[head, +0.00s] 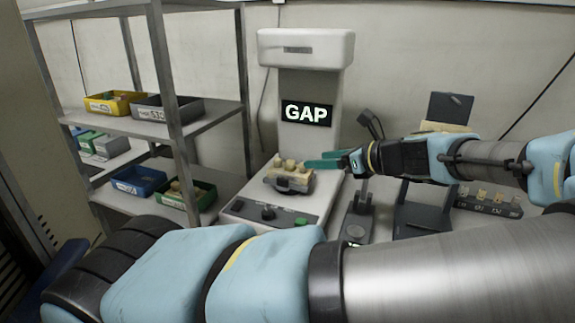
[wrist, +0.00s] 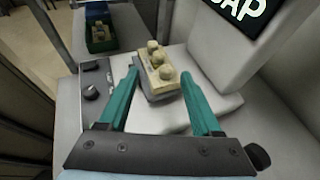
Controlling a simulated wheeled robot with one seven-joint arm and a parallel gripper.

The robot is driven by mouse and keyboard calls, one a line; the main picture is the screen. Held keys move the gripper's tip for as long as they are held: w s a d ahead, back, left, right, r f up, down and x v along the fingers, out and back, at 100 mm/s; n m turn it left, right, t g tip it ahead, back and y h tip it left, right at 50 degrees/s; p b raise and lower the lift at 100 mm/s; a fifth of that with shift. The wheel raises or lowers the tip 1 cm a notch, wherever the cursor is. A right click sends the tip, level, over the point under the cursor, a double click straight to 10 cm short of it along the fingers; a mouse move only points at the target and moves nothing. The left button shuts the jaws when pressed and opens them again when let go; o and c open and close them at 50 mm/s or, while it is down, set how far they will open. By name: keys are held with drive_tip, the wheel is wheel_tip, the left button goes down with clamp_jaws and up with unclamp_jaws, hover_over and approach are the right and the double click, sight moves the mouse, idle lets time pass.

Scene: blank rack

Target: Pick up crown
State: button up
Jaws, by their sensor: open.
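A cream block (head: 291,183) with several rounded cream knobs (head: 290,165) sits in a dark holder (head: 287,187) on the white machine's base. It also shows in the wrist view (wrist: 150,82), with rounded knobs (wrist: 156,56) on top. I cannot tell which of these pieces, if any, is the crown. My gripper (head: 325,160) has teal fingers and is open, coming from the right. In the wrist view the fingertips (wrist: 160,73) lie to either side of the block in the picture, with nothing held. I cannot tell how far above it they are.
The machine (head: 305,48) has a lit "GAP" screen (head: 306,113) and control knobs. A metal shelf at left holds a yellow bin (head: 113,103), grey bin (head: 167,108), blue bin (head: 138,181) and green bin (head: 187,193). At right are dark stands (head: 420,210) and a small-piece rack (head: 488,203).

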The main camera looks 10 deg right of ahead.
sight(291, 160)
drive_tip(key=x, duration=0.4)
drive_tip(key=shift+w+a, duration=0.1)
drive_tip(key=shift+a, duration=0.05)
drive_tip(key=p+x, duration=0.1)
drive_tip(key=x, duration=0.3)
drive_tip(key=shift+a+r+p, duration=0.1)
drive_tip(key=shift+p, duration=0.25)
drive_tip(key=shift+w+a+f, duration=0.3)
drive_tip(key=shift+w, duration=0.15)
clamp_jaws()
